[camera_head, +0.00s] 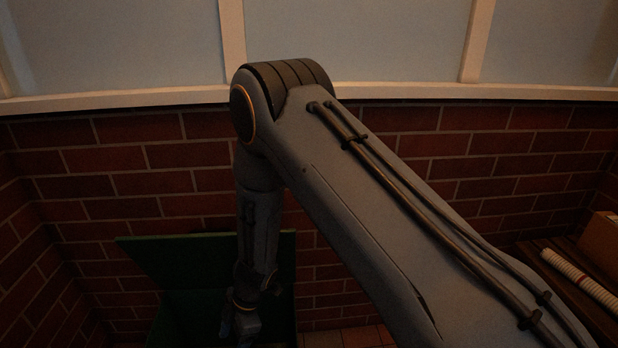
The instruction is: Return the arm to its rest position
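My arm (375,220) rises from the lower right to a bent elbow at the upper middle of the head view. From there its forearm hangs straight down. My gripper (243,328) is at the low end of the forearm, at the bottom edge of the picture. It is dark and small there, and its fingers cannot be made out. It appears in front of or over a green container (180,263). Whether it touches the container or holds anything cannot be told.
A red brick wall (130,180) stands behind and to the left, with a pale ledge (120,100) and windows above. At the right, a wooden surface (560,262) bears a white ribbed roll (585,280) and a brown box (600,238). A tiled floor (345,338) shows at bottom middle.

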